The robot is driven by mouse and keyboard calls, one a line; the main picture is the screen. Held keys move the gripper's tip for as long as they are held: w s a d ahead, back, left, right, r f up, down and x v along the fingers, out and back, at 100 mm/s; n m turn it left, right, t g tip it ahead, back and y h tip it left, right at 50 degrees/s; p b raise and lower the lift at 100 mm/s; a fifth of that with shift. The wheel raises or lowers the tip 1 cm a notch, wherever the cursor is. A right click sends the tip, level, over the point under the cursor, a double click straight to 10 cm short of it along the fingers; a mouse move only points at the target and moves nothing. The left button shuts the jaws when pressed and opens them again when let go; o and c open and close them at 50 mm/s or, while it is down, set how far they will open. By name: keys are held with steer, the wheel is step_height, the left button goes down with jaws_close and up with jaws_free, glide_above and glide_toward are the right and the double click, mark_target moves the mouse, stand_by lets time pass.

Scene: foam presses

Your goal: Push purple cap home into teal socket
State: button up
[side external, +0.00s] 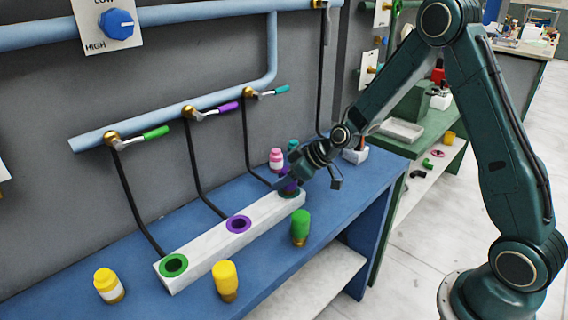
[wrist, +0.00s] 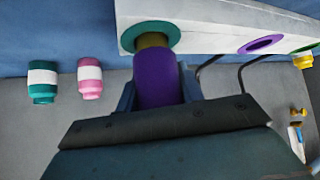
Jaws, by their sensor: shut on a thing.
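My gripper (side external: 290,186) is shut on the purple cap (wrist: 158,78), which also shows in part between the jaws in the side external view (side external: 287,186). The cap is at the teal socket (wrist: 128,36), the far right socket of the white block in the side external view. In the wrist view the cap's brassy end (wrist: 153,41) overlaps the teal ring and looks at least partly within it. How deep it sits is hidden. The ring's edge shows just below my gripper in the side external view (side external: 297,193).
The white block (side external: 205,248) also has purple (side external: 239,224) and green (side external: 174,265) sockets, both empty. A green cap (side external: 300,227), yellow cap (side external: 225,279) and yellow bottle (side external: 108,285) stand in front of or beside it. Pink (side external: 276,158) and teal (wrist: 42,82) bottles stand behind.

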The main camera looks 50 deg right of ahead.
steer(key=shift+f, duration=0.5)
steer(key=o, duration=1.2)
steer(key=v, duration=1.3)
steer(key=shift+s+r, duration=0.25)
steer(key=shift+s, duration=0.05)
steer(key=shift+d, duration=0.1)
steer(key=s+a+r+m+g+h, duration=0.1)
steer(key=s+r, duration=0.4)
steer(key=s, duration=0.7)
steer(key=s+a+r+m+g+h, duration=0.1)
steer(key=s+a+r+m+h, duration=0.2)
steer(key=s, duration=0.9)
step_height(320, 180, up, 3)
steer(key=shift+s+a+r+m, duration=0.1)
steer(key=shift+s+a+m, duration=0.25)
steer(key=shift+m, duration=0.25)
